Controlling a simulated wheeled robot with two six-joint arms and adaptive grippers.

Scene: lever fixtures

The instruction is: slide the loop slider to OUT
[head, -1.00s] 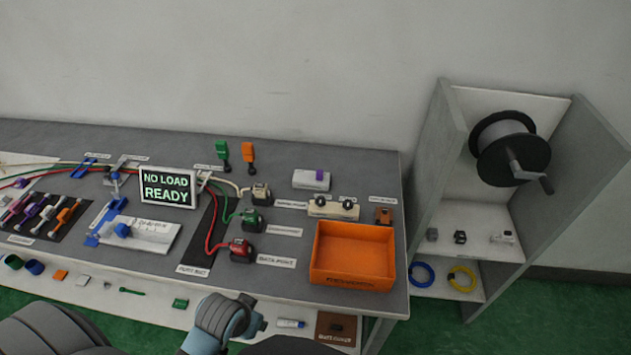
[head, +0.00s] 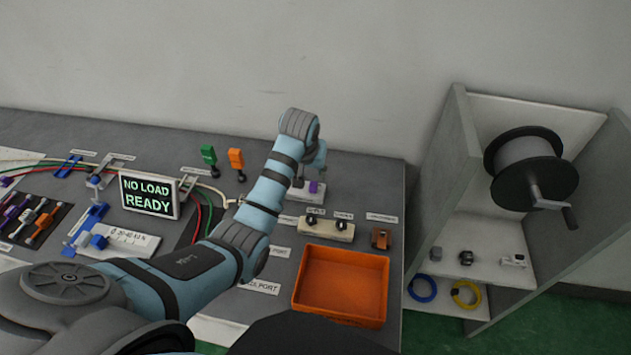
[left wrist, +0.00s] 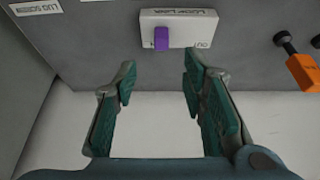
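The loop slider is a white block (left wrist: 185,27) with a purple knob (left wrist: 161,38) at the left part of its face in the left wrist view. An upside-down OUT label shows at the block's lower right there. In the head view the purple knob (head: 314,187) and block (head: 293,194) stand at the back right of the bench, partly behind my arm. My left gripper (left wrist: 158,76) is open and empty. Its fingertips are spread on either side of the knob's line, apart from it. In the head view my left gripper (head: 309,176) is beside the knob, mostly hidden. My right gripper is out of view.
An orange lever (left wrist: 302,72) stands to the right in the left wrist view. Shelving (head: 445,190) stands right.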

